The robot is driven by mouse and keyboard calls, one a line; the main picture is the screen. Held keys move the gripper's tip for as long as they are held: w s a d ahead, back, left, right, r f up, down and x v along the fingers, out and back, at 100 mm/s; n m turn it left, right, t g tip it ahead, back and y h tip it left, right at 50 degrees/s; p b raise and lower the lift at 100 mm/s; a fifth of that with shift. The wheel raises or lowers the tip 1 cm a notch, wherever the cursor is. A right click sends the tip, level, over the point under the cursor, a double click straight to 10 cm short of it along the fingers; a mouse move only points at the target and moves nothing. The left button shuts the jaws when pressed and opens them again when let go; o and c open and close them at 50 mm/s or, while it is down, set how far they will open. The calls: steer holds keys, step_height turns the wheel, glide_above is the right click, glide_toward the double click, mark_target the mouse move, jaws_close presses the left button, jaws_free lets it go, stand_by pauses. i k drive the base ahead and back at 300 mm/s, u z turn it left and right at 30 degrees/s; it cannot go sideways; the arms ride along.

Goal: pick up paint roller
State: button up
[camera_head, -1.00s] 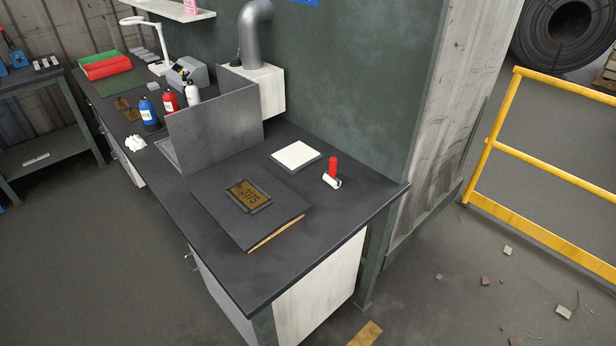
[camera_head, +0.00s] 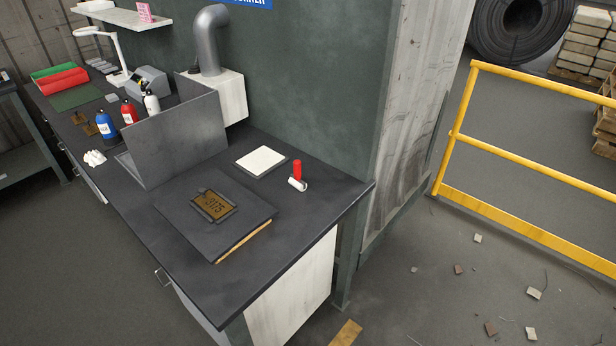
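The paint roller (camera_head: 298,184) lies on the dark workbench top (camera_head: 290,225), near its right end. Its red handle (camera_head: 297,169) points away toward the wall, and its white roller end faces me. It lies to the right of a white square pad on a dark base. Nothing covers it. My gripper is not in view.
A dark board (camera_head: 180,215) with a numbered brass plate (camera_head: 213,205) lies left of the roller. The white pad (camera_head: 260,161) is behind it. A grey metal screen (camera_head: 178,138) stands further left. A yellow railing (camera_head: 520,150) is at right. Floor debris (camera_head: 533,293) lies at lower right.

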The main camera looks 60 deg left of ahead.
mark_target(295, 180)
steer(key=i, duration=2.25)
steer(key=u, duration=3.15)
